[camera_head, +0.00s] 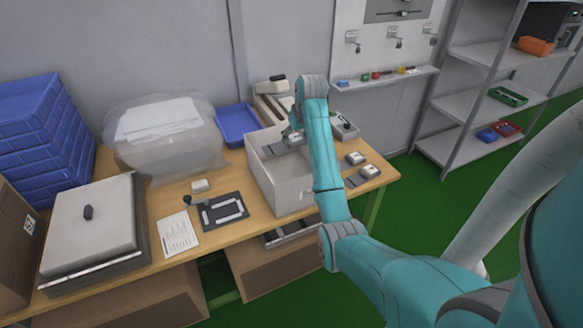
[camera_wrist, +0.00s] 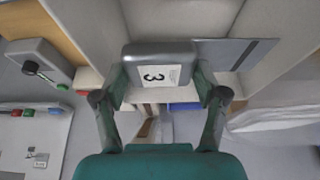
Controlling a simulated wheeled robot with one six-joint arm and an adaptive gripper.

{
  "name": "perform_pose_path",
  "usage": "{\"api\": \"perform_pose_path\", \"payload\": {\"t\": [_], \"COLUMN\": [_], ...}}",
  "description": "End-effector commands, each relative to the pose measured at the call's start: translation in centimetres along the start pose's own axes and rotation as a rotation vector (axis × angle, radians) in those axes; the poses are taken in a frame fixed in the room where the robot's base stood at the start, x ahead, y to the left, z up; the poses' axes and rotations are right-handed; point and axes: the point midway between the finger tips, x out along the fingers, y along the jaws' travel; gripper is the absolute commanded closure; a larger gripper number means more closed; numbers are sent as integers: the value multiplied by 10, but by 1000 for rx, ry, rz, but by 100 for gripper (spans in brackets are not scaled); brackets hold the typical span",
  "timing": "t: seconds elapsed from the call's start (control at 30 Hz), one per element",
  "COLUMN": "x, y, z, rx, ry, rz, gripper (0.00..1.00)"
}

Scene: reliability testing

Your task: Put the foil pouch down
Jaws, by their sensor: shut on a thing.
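The foil pouch (camera_wrist: 158,75) has a plump grey body with a white label "3" and a flat grey flap with a dark stripe. My gripper (camera_wrist: 158,82) is shut on its body, one finger on each side. The flap sticks out to the right in the wrist view. In the head view my gripper (camera_head: 293,138) reaches down at the pale open bin (camera_head: 285,190), and the flap of the pouch (camera_head: 272,151) shows within the bin's opening. I cannot tell whether the pouch touches the bin's floor. My arm hides part of the bin's right side.
Two similar pouches (camera_head: 369,171) lie on the table right of the bin. A grey box with a black lever (camera_head: 343,125) stands behind them. A blue tray (camera_head: 238,124), a clear bag (camera_head: 160,150) and a black mat (camera_head: 223,211) lie left of the bin.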

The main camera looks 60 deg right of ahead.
Motion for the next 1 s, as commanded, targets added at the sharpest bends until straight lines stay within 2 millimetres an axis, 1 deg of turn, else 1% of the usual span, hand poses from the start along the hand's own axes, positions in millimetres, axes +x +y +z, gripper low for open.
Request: {"api": "perform_pose_path", "payload": {"t": [0.03, 0.1, 0.2, 0.3, 0.4, 0.63, 0.8, 0.9, 1.0], "x": [12, 28, 48, 63, 73, 86, 108, 118, 119], "y": [0, 0, 0, 0, 0, 0, 0, 0, 0], "z": [6, 13, 21, 27, 31, 36, 46, 49, 50], "rx": [0, 1, 1, 1, 1, 0, 0, 0, 0], "ry": [-5, -5, -4, -2, -1, -1, -3, -1, 0], "rz": [-1, -1, -1, 0, 0, 0, -1, 0, 0], "gripper": [60, 60, 60, 60, 60, 60, 60, 60, 60]}}
